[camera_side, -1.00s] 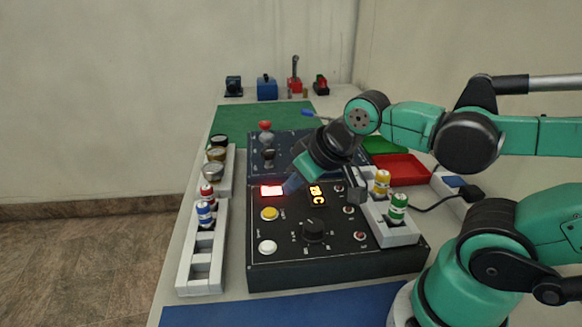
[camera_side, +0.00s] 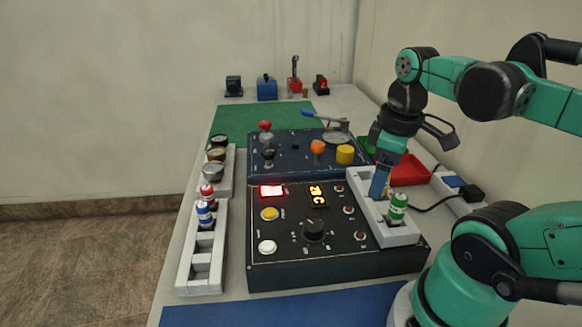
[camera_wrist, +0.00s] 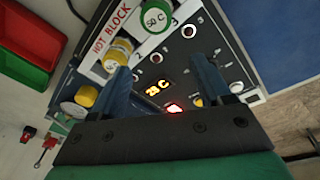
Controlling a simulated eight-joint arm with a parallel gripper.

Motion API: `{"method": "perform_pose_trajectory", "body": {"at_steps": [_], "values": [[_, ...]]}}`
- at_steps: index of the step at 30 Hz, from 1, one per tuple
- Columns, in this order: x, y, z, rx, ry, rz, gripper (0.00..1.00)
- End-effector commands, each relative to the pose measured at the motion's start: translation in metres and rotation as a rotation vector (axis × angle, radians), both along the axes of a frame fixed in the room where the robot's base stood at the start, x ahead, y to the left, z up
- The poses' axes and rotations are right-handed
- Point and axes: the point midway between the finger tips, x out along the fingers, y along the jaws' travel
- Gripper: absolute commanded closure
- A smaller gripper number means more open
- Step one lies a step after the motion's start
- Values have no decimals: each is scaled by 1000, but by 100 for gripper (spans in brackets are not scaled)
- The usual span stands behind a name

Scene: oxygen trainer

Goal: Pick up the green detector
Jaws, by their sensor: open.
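The green detector (camera_side: 397,208) stands upright in the right end of the light grey hot block (camera_side: 401,238). It has a green top and a white band. In the wrist view its green cap (camera_wrist: 157,18), marked 50 C, is near the top edge, beyond my fingertips. My gripper (camera_side: 380,187) points down just behind and left of it in the side view, and hides the yellow-capped detector there. In the wrist view my gripper (camera_wrist: 164,68) is open with nothing between its fingers. The yellow-capped detector (camera_wrist: 119,52) lies by the left fingertip.
The black control box (camera_side: 330,265) with a lit display and knobs is left of the hot block. A blue panel (camera_side: 290,170) with a lever, orange knob and yellow knob is behind. Red (camera_side: 410,170) and green trays lie behind my gripper. A left rack (camera_side: 200,285) holds other detectors.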

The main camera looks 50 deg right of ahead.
Motion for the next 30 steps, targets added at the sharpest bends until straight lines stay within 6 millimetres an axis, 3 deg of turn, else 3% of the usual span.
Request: {"method": "perform_pose_trajectory", "body": {"at_steps": [3, 6, 21, 30], "values": [[-25, -6, 7, 41, 86, 30, 29], [-33, -6, 8, 61, 116, 53, 29], [-34, -6, -42, 63, 120, 59, 29], [-34, -6, -47, 63, 119, 58, 29]]}}
